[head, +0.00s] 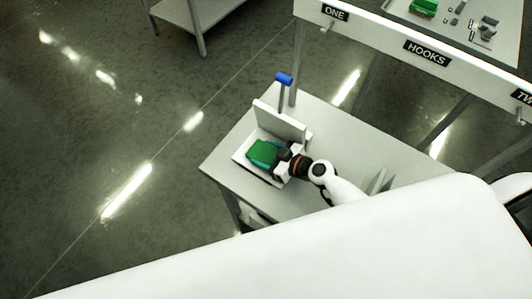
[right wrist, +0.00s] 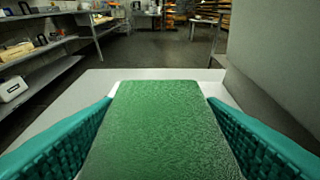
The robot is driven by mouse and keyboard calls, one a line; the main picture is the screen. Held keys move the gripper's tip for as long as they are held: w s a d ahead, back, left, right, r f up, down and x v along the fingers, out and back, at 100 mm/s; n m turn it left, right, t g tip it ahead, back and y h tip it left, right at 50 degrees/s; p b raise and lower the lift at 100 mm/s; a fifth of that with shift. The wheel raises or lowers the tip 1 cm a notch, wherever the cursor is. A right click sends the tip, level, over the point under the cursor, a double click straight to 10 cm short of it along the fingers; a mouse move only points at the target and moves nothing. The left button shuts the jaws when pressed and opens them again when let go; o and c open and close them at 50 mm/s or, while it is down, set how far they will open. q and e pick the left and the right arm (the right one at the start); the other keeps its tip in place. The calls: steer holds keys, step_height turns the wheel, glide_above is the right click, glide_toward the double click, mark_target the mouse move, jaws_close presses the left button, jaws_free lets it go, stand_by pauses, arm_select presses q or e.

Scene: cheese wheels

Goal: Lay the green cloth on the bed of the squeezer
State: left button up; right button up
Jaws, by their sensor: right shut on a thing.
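The green cloth (head: 262,152) is a folded block at the squeezer, over its pale bed. The squeezer (head: 239,153) has a white base, an upright plate (head: 280,120) behind the bed and a blue-ended lever (head: 284,79). My right gripper (head: 280,157) is shut on the cloth. In the right wrist view the cloth (right wrist: 160,130) lies between the two teal ribbed fingers. Whether the cloth touches the bed or hangs just above it, I cannot tell. My left gripper is in neither view.
The squeezer stands on a grey table (head: 222,166) near its left end. A white rail (head: 380,36) with labels and hooks runs behind the table. Another small table (head: 190,15) stands far back. Shelves (right wrist: 50,60) line the left in the wrist view. The floor at left is clear.

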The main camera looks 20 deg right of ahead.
steer(key=shift+f+b, duration=0.15)
steer(key=shift+b, duration=0.15)
steer(key=o, duration=1)
steer(key=shift+r+p, duration=0.25)
steer(key=shift+p, duration=0.05)
steer(key=shift+s+d, duration=0.2)
steer(key=shift+s, duration=0.05)
steer(key=b+v, duration=0.3)
steer(key=v, duration=0.7)
steer(key=shift+s+d, duration=0.2)
steer(key=shift+s, duration=0.05)
steer(key=shift+s+d+r, duration=0.2)
steer(key=shift+s+r, duration=0.1)
